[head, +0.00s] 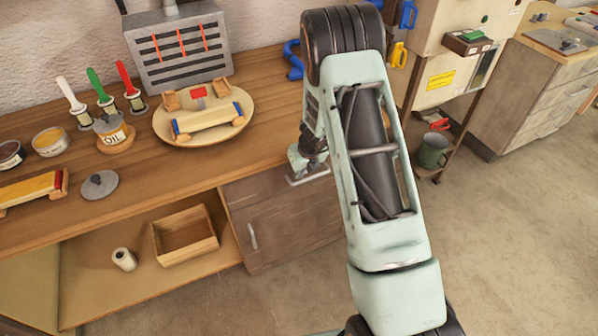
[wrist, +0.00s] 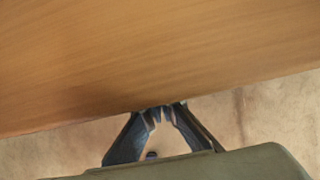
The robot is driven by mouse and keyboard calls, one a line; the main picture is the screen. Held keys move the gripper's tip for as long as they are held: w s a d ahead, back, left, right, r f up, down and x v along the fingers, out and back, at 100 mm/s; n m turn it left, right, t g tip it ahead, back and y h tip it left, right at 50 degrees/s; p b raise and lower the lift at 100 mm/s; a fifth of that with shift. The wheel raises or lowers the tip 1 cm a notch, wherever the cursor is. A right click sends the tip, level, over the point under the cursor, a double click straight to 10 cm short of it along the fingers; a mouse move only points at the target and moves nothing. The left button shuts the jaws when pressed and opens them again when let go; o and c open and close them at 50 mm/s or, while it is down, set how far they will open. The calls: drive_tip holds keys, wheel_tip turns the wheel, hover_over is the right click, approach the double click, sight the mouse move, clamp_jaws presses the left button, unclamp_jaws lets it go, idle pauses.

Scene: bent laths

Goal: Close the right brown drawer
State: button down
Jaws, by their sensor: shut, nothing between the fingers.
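The brown drawer front (head: 262,188) shows in the head view under the right part of the bench top, above a brown cabinet door (head: 285,228). My arm hides its right part, and I cannot tell how far out it stands. A pale metal bar beside my wrist may be its handle or part of my gripper; I cannot tell which. In the wrist view my gripper (wrist: 163,112) is shut and empty, its fingertips at the edge of a wooden surface (wrist: 150,55). Contact is unclear.
The bench top (head: 235,150) carries a round tray (head: 165,135), an oil can (head: 112,128) and brushes. An open wooden box (head: 185,236) and a white roll (head: 124,259) sit on the low shelf. A machine stands at the right. Floor (head: 520,230) is clear at right.

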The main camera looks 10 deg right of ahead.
drive_tip(key=shift+w+a+r, duration=0.15)
drive_tip(key=shift+w, duration=0.25)
drive_tip(key=shift+w, duration=0.1)
